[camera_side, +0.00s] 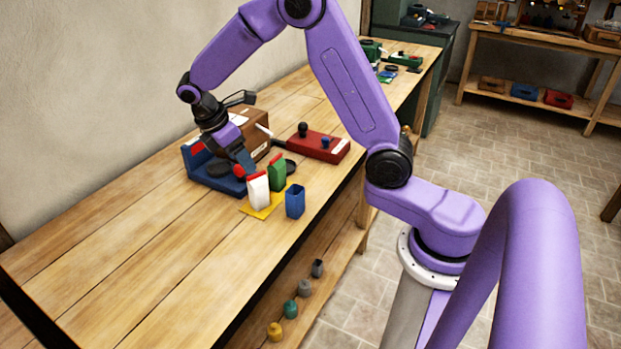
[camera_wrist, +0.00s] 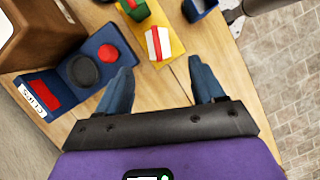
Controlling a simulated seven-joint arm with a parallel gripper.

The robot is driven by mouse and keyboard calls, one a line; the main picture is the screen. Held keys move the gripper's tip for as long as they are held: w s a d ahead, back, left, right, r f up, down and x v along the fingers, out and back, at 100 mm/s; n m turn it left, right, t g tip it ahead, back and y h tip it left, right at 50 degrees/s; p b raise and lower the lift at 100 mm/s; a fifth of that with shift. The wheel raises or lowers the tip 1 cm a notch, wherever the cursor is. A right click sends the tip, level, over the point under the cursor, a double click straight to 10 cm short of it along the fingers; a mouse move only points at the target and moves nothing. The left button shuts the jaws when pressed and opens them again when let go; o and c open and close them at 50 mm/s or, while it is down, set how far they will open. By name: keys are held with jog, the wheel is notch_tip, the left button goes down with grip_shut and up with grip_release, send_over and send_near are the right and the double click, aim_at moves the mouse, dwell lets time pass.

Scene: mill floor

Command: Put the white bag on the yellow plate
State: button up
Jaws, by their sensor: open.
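The white bag (camera_side: 258,192) has a red top and stands upright on the yellow plate (camera_side: 262,212). In the wrist view, the white bag (camera_wrist: 152,47) shows a red stripe, with the yellow plate (camera_wrist: 178,48) around its base. A green bag (camera_side: 277,175) with a red top stands beside it, also at the plate. My gripper (camera_side: 247,168) is just behind and above the white bag. In the wrist view, its blue fingers (camera_wrist: 161,72) are spread apart with nothing between them; the white bag is beyond the fingertips.
A blue open container (camera_side: 295,201) stands close right of the plate. A blue unit (camera_side: 215,177) with red and black round parts and a cardboard box (camera_side: 250,134) lie behind my gripper. A red box with knobs (camera_side: 318,145) is farther back. The bench's near left part is clear.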

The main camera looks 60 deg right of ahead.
jog(key=s+a+r+t+y, duration=0.1)
jog(key=s+a+r+y, duration=0.1)
jog(key=s, duration=1.3)
jog(key=s+a+r+y, duration=0.2)
jog(key=s+a, duration=0.2)
jog(key=s, duration=1.1)
jog(key=shift+s+m+t, duration=0.25)
jog(key=shift+m+t, duration=0.15)
